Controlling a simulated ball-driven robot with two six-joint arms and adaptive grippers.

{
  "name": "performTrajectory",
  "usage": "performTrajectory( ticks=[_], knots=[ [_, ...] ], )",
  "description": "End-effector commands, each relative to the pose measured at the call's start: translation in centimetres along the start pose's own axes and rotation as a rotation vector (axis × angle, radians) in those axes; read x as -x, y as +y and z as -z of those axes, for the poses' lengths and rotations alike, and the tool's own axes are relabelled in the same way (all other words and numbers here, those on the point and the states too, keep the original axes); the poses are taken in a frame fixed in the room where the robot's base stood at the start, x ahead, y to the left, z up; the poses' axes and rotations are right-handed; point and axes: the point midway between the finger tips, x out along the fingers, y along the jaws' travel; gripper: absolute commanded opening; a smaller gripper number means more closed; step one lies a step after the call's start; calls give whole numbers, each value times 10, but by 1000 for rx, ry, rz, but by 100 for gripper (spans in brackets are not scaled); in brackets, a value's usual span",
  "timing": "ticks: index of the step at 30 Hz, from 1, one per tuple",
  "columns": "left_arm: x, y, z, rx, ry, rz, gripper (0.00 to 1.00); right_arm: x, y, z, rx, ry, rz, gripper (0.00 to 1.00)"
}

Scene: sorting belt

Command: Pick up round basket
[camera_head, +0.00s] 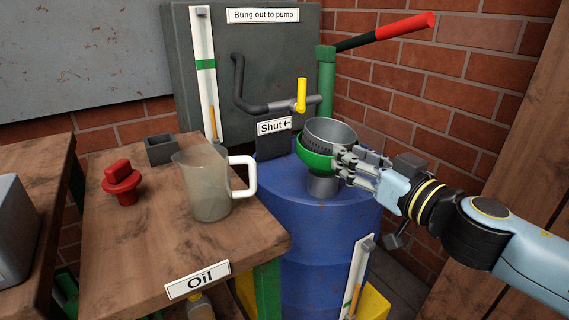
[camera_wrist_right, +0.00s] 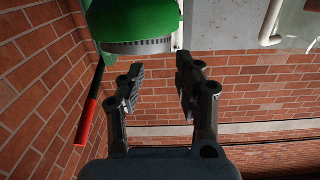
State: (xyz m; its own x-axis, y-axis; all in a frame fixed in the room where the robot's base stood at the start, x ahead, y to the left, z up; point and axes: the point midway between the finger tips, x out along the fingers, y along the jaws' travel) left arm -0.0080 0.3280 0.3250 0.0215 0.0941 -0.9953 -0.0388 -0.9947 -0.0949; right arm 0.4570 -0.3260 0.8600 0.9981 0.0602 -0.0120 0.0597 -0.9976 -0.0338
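The round basket (camera_head: 330,132) is a grey, open-topped, perforated cup. It sits in the green funnel (camera_head: 312,158) on top of the blue drum (camera_head: 300,215), with its upper part above the funnel's rim. My right gripper (camera_head: 347,162) comes in from the right beside the funnel and basket; its fingers overlap the funnel's right side in the head view. In the right wrist view the gripper (camera_wrist_right: 156,80) is open, with nothing between its fingers. The basket's grey edge (camera_wrist_right: 140,47) and the green funnel (camera_wrist_right: 133,18) show beyond the fingertips. My left gripper is out of view.
A pump with a red handle (camera_head: 400,30) and a yellow valve lever (camera_head: 301,95) stand behind the drum. A wooden table (camera_head: 150,255) at left holds a clear jug (camera_head: 205,185), a red bung (camera_head: 121,180) and a small grey box (camera_head: 160,149). A brick wall is behind.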

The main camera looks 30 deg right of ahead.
Motion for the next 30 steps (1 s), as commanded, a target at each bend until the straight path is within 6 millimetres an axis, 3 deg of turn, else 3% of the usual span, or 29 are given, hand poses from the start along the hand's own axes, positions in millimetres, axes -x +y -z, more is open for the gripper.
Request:
performTrajectory(
  ticks=[2,5,11,20,25,30],
  knots=[
    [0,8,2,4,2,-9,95,1,-6,15,25,23,25,34],
    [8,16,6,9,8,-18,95,-4,-3,17,40,18,27,34],
    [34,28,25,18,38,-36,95,-34,-4,20,36,19,27,34],
    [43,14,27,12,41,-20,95,-64,-5,15,36,15,29,34],
    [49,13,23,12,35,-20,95,-92,-6,15,36,16,29,34],
    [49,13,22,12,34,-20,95,-105,-7,13,38,12,29,34]
  ],
)
